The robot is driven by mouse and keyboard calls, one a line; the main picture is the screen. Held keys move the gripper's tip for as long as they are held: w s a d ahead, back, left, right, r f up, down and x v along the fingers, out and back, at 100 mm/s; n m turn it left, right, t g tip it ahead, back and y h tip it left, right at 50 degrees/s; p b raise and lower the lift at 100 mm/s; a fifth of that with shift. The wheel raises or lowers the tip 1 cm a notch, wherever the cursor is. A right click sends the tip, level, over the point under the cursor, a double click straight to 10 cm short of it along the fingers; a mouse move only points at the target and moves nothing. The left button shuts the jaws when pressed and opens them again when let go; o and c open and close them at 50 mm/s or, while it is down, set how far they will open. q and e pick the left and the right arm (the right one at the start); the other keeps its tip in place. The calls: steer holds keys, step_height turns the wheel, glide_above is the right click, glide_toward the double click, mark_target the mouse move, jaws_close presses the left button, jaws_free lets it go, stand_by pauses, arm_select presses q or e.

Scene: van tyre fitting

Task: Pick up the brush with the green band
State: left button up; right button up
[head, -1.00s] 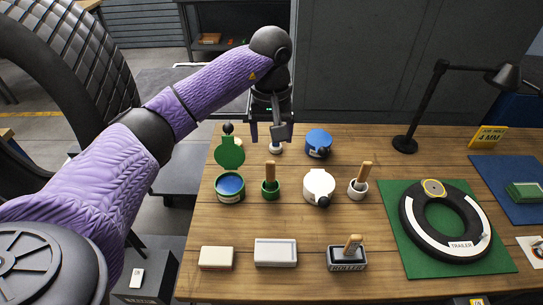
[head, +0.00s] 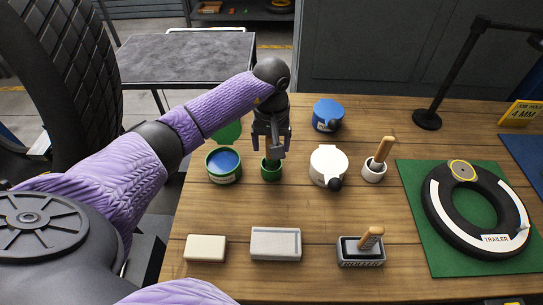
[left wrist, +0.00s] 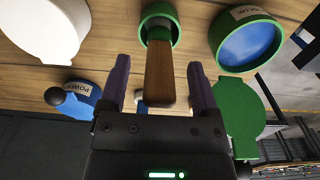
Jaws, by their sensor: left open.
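The brush (left wrist: 160,75) with a brown wooden handle stands in a small green cup (head: 271,172); the cup also shows in the left wrist view (left wrist: 158,20). My left gripper (head: 272,147) is above the cup, pointing down, and hides most of the handle in the head view. In the left wrist view my left gripper (left wrist: 160,72) is open, with one finger on each side of the handle and visible gaps between. My right gripper is not in view.
A green-rimmed glue tin (head: 223,166) with raised lid stands left of the cup, a white lidded tin (head: 328,166) right. A second wooden-handled tool (head: 385,150) stands in a white cup. A blue tin (head: 327,115) is behind; a roller tray (head: 360,252) and tyre (head: 440,220) are nearer.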

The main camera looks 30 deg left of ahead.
arm_select(q)
jaws_close()
stand_by(0.3)
step_height(320, 180, up, 10)
steer(key=shift+f+p, duration=0.1)
steer(key=shift+p, duration=0.6)
